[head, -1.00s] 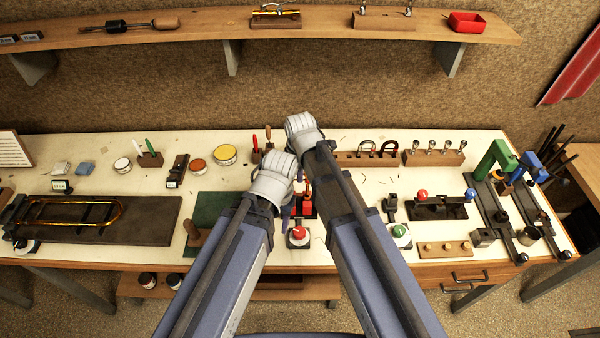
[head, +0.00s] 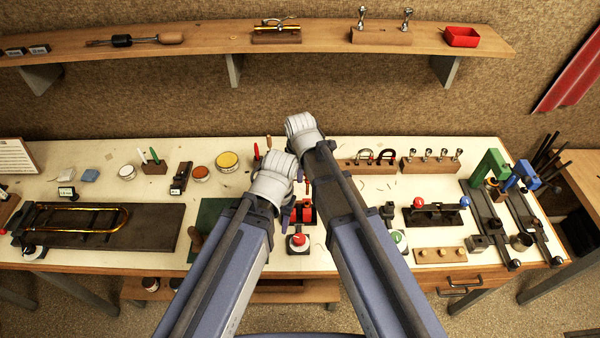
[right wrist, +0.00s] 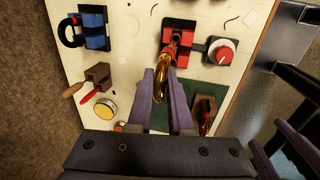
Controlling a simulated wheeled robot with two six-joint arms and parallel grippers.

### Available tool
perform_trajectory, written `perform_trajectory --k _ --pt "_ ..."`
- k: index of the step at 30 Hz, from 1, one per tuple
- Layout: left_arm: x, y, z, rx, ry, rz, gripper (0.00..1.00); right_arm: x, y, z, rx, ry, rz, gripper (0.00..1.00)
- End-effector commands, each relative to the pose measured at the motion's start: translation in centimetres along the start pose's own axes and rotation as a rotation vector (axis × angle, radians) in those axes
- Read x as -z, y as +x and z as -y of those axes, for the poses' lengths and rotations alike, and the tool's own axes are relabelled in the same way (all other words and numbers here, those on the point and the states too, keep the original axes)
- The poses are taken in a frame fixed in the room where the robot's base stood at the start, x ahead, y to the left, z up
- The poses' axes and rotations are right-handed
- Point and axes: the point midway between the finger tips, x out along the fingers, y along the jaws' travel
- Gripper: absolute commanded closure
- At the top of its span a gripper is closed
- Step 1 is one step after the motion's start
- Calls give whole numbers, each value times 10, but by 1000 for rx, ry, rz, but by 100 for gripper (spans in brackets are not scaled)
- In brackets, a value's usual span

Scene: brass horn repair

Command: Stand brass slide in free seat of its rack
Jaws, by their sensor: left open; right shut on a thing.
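My right gripper (right wrist: 160,74) is shut on the brass slide (right wrist: 159,90), a shiny curved tube, in the right wrist view. The slide's far end is at the red and black fixture (right wrist: 178,38); I cannot tell whether they touch. The fixture also shows in the head view (head: 305,214), where my arm hides the slide. The rack's left end is partly behind my right arm.
A red button box (head: 297,241) stands in front of the fixture. A blue and black fixture (right wrist: 93,30) lies toward the back. A yellow tin (head: 228,160) is left of my arms. A rack of several valves (head: 430,164) and green and blue clamps (head: 490,166) are right.

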Motion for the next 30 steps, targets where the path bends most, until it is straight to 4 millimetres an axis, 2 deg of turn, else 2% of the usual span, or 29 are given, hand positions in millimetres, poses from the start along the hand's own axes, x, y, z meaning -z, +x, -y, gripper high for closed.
perform_trajectory --k 30 --pt "-3 -51 5 0 4 2 50 0 -50 -10 0 0 0 100"
